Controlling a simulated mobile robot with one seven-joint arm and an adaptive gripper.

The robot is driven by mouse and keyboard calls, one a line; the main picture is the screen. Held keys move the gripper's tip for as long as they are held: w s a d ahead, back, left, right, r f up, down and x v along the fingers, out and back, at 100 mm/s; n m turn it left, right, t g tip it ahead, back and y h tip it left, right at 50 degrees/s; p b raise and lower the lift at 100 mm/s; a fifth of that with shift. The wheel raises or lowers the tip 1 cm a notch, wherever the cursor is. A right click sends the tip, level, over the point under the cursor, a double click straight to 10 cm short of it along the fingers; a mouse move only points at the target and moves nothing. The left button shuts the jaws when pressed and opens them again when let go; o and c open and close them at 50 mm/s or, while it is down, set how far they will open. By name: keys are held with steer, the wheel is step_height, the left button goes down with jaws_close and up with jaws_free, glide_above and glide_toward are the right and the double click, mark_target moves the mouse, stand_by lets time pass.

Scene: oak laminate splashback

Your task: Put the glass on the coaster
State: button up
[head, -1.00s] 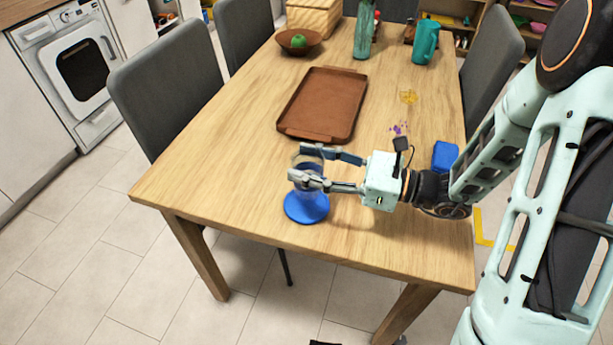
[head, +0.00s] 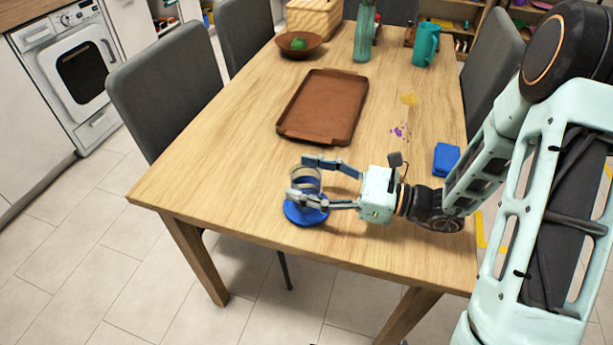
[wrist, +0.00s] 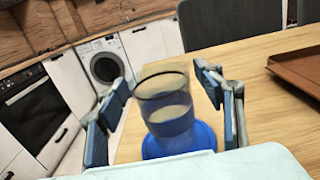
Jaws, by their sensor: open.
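The clear glass (head: 306,181) stands upright on the round blue coaster (head: 296,216) near the table's front edge. In the wrist view the glass (wrist: 168,112) shows between my fingers, with the blue coaster (wrist: 205,138) under it. My gripper (head: 302,178) is open around the glass, one finger on each side. The wrist view shows a gap between each finger of my gripper (wrist: 172,112) and the glass. The fingers hide part of the glass in the head view.
A brown tray (head: 322,107) lies farther back on the wooden table (head: 220,165). A blue object (head: 446,158) lies at the right. A bowl (head: 299,52) with a green fruit, a bottle (head: 363,40) and a teal jug (head: 425,45) stand at the back. The table's left side is clear.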

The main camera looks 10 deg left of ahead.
steer(key=shift+r, duration=0.3)
steer(key=s+d+p, duration=0.1)
steer(key=d, duration=1.1)
steer(key=shift+f, duration=0.15)
